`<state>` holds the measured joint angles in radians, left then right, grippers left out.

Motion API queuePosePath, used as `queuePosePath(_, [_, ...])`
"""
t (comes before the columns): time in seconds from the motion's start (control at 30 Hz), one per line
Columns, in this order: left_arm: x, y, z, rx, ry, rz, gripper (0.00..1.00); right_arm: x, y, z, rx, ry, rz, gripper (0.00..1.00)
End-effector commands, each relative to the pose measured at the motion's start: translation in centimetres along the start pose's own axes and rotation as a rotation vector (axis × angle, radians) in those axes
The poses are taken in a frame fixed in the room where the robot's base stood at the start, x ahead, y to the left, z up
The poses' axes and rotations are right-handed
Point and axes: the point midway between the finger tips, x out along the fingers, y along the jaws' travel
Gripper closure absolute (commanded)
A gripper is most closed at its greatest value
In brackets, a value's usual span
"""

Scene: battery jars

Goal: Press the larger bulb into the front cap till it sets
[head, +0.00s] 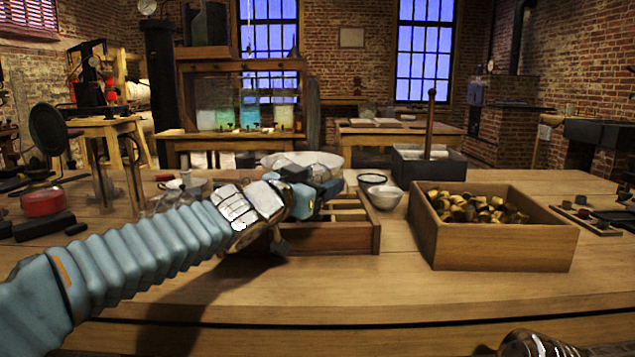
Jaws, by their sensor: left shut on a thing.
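My left arm reaches in from the left over the table. My left gripper (325,193) is over the wooden tray (350,238) with dividers near the middle of the table. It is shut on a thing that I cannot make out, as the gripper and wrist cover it. I cannot pick out the larger bulb or the front cap. My right gripper is not in view; what looks like a piece of my right arm shows at the bottom right edge.
An open wooden crate (495,246) of small brass-coloured pieces stands right of the tray. Behind are white bowls (384,197) and a grey box (428,168) with an upright rod. A red tin (42,202) and dark blocks lie at left. The front table is clear.

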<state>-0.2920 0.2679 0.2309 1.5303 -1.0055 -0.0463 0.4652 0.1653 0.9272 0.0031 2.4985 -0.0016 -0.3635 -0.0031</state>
Motion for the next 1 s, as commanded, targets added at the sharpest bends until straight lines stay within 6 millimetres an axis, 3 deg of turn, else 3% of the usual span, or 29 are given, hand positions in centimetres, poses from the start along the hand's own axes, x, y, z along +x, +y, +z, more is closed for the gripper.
queuePosePath(1.0, [0.01,0.07,0.52,0.0,-0.002,0.0,0.72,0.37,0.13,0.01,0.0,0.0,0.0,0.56])
